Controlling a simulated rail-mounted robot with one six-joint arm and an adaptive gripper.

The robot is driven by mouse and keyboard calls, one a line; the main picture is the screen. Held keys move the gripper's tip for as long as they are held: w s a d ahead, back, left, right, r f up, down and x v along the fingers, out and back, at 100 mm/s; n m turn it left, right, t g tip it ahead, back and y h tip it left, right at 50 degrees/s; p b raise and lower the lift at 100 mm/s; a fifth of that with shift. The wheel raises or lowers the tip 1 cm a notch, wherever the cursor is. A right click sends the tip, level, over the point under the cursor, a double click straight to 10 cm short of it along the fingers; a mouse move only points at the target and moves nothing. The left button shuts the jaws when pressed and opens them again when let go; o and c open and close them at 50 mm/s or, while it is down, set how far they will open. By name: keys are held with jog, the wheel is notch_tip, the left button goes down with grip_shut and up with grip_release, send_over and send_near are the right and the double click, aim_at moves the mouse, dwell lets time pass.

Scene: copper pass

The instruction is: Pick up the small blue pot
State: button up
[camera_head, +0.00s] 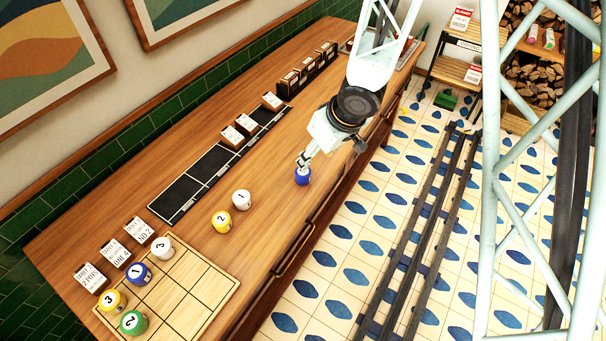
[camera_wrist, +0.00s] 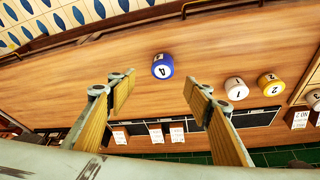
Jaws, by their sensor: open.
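The small blue pot (camera_head: 303,176) stands upright on the wooden counter, near its front edge. In the wrist view the blue pot (camera_wrist: 162,67) shows a white label with a 4 and sits beyond the fingertips, roughly midway between them. My gripper (camera_head: 305,158) is just above or beside the pot in the head view; I cannot tell whether it touches. In the wrist view the two wooden-faced fingers of my gripper (camera_wrist: 160,88) are spread wide with nothing between them.
A white pot (camera_head: 241,199) and a yellow pot (camera_head: 221,221) stand to the left on the counter (camera_head: 290,215). A gridded wooden board (camera_head: 193,293) at the near left carries several pots, another blue one among them. Dark trays (camera_head: 208,168) and card holders line the back.

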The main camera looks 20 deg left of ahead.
aim_at(307, 175)
jog(key=shift+s+a+f, duration=0.15)
jog(key=shift+a+f, duration=0.05)
jog(key=shift+f, duration=0.15)
jog(key=shift+b+x, duration=1.8)
jog(key=shift+x, duration=1.7)
jog(key=shift+a+f, duration=0.3)
jog(key=shift+f, duration=0.3)
jog(key=shift+b+x, duration=1.25)
jog(key=shift+x, duration=1.4)
jog(key=shift+r, duration=0.1)
